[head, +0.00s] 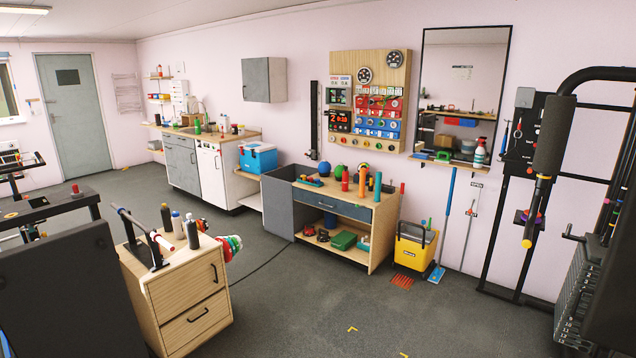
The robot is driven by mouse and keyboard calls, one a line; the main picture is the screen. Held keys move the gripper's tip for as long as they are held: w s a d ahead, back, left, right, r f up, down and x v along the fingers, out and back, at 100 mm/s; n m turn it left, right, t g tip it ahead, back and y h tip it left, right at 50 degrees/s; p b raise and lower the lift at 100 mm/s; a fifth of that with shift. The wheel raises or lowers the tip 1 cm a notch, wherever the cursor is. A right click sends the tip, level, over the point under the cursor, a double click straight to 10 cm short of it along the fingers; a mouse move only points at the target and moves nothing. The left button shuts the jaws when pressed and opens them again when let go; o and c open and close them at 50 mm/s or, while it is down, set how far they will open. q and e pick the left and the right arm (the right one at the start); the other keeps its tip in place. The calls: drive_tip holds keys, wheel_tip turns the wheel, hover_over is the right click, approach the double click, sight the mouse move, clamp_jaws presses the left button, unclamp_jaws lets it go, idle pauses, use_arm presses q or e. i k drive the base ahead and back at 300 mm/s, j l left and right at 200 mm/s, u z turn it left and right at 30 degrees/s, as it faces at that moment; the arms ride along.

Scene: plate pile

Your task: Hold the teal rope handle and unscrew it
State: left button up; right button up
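I cannot make out a teal rope handle for certain. A teal upright cylinder (378,187) stands on top of the wooden workbench (330,202) by the far wall, near orange and red cylinders. It is too small to tell whether it is a handle or has a rope. Neither of my grippers is in view.
A wooden drawer cabinet (190,312) with a barbell and bottles stands at the front left. A yellow bucket (412,250) and a blue mop (446,222) are right of the workbench. Dark gym equipment flanks both sides. The grey floor (330,310) in the middle is clear.

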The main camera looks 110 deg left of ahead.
sight(379, 182)
drive_tip(key=u, duration=3.35)
drive_tip(key=z, duration=0.15)
drive_tip(key=i, duration=4.1)
drive_tip(key=i+l+u, duration=0.1)
drive_tip(key=i, duration=0.5)
drive_tip(key=i+l+u, duration=0.1)
drive_tip(key=i, duration=0.55)
drive_tip(key=l, duration=0.2)
drive_tip(key=u, duration=0.05)
